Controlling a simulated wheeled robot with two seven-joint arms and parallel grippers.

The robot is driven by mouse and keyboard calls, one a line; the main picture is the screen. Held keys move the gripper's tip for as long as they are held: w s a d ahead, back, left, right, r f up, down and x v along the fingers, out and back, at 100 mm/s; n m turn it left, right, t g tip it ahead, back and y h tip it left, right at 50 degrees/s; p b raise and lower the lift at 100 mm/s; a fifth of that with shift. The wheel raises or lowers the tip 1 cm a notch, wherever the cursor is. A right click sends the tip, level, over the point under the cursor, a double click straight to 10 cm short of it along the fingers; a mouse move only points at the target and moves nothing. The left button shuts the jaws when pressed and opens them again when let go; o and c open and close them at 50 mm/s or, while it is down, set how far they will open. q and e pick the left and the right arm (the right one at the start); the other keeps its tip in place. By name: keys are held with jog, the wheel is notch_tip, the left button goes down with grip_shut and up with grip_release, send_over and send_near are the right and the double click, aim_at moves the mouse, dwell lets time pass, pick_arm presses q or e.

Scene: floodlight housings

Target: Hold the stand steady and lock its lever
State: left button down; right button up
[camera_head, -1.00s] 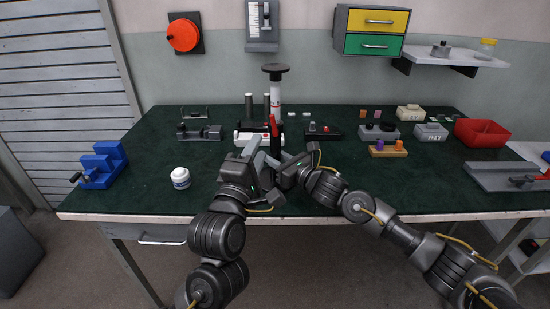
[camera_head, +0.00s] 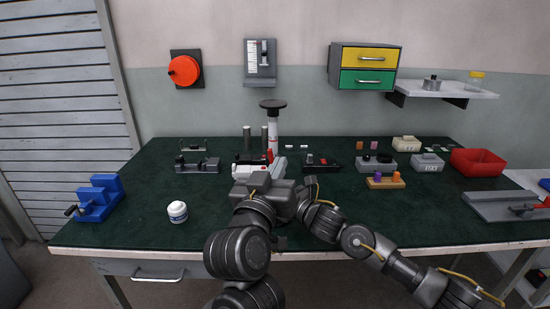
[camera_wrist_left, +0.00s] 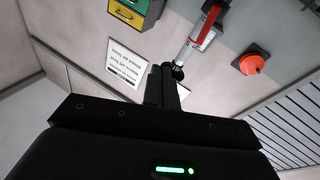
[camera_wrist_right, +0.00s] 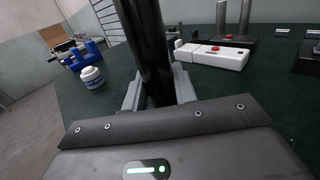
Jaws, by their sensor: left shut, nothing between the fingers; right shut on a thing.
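The stand is an upright post with a round black top plate (camera_head: 272,104), a white marked tube (camera_head: 272,127) and a red lever (camera_head: 270,156). The lever (camera_wrist_left: 209,22) and tube (camera_wrist_left: 196,44) show in the left wrist view, which is upside down. My left gripper (camera_head: 264,186) is in front of the stand. Its fingers (camera_wrist_left: 163,86) are shut and empty, apparently short of the lever. My right gripper (camera_wrist_right: 156,92) is shut around the dark lower post (camera_wrist_right: 148,45). In the head view my left gripper hides the stand's lower part.
A white box with a red button (camera_wrist_right: 212,54) stands behind the post. A white jar (camera_head: 177,211) and a blue fixture (camera_head: 97,198) stand to the left.

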aim_at(272, 159)
pick_arm(q)
jog(key=f+m, duration=0.1)
jog(key=m, duration=0.5)
jog(key=m+g, duration=0.1)
jog(key=m, duration=0.5)
jog(key=f+m, duration=0.1)
jog(key=m, duration=0.5)
jog(key=shift+d+f+m+y, duration=0.2)
jog(key=shift+f+m+y, duration=0.1)
jog(key=shift+f, duration=0.05)
jog(key=shift+w, duration=0.1)
jog(key=w, duration=0.9)
jog(key=shift+w+a, duration=0.2)
jog(key=shift+a, duration=0.1)
